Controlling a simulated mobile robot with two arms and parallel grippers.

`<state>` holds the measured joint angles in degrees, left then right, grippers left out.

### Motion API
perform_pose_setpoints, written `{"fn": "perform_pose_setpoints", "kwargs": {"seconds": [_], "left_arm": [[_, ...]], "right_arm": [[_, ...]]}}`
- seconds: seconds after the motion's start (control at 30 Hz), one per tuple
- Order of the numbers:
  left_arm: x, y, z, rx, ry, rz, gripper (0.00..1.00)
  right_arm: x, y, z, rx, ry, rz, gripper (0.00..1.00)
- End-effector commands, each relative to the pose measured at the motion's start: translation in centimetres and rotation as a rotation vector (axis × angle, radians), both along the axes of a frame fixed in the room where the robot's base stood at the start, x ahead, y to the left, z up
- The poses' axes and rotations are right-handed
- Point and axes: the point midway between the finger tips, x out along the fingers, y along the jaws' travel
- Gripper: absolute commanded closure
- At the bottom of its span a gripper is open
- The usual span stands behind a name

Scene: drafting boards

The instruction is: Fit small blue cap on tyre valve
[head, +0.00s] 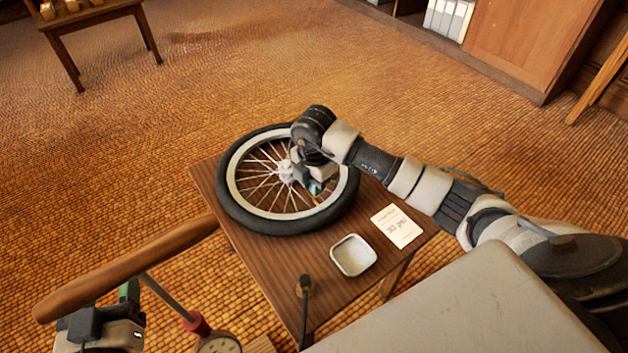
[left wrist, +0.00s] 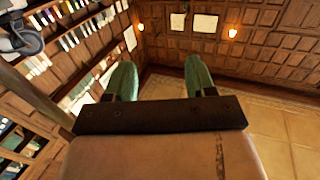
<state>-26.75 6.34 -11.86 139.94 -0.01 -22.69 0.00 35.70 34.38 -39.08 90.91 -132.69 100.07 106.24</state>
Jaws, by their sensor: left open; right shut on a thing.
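The wheel with its black tyre (head: 240,212) lies flat on a small wooden table in the head view. My right gripper (head: 315,190) is over the spokes, between the hub and the near right part of the rim. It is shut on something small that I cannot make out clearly. The blue cap and the tyre valve cannot be told apart there. My left gripper (head: 128,292) is at the lower left, beside a wooden handle and away from the wheel. In the left wrist view its two green fingers (left wrist: 160,78) are apart with nothing between them.
A pump with a wooden handle (head: 130,268) and a round gauge (head: 218,345) stands at the lower left.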

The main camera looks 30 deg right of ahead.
Motion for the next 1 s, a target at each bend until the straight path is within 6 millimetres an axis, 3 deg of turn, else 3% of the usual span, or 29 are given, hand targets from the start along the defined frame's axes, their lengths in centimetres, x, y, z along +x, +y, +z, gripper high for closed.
{"fn": "perform_pose_setpoints", "kwargs": {"seconds": [0.23, 0.27, 0.43, 0.77, 1.0], "left_arm": [[0.1, -0.1, 0.6, -0.012, -0.05, -0.002, 0.45], [0.1, -0.1, 0.7, -0.013, -0.053, -0.002, 0.45], [0.1, -0.1, 0.6, -0.013, -0.049, -0.002, 0.45], [0.0, -0.1, 0.5, -0.011, -0.038, -0.002, 0.45], [-0.5, 0.5, -1.7, 0.034, 0.14, 0.011, 0.45]], "right_arm": [[0.0, 0.0, -0.6, 0.0, 0.001, 0.0, 1.0], [0.0, 0.0, -0.5, 0.0, 0.0, 0.0, 0.74], [0.0, 0.0, -0.5, 0.0, 0.0, 0.0, 0.49], [0.0, 0.0, -0.2, 0.0, -0.001, 0.0, 0.49], [0.1, 0.0, 2.2, 0.0, -0.003, 0.0, 0.49]]}}
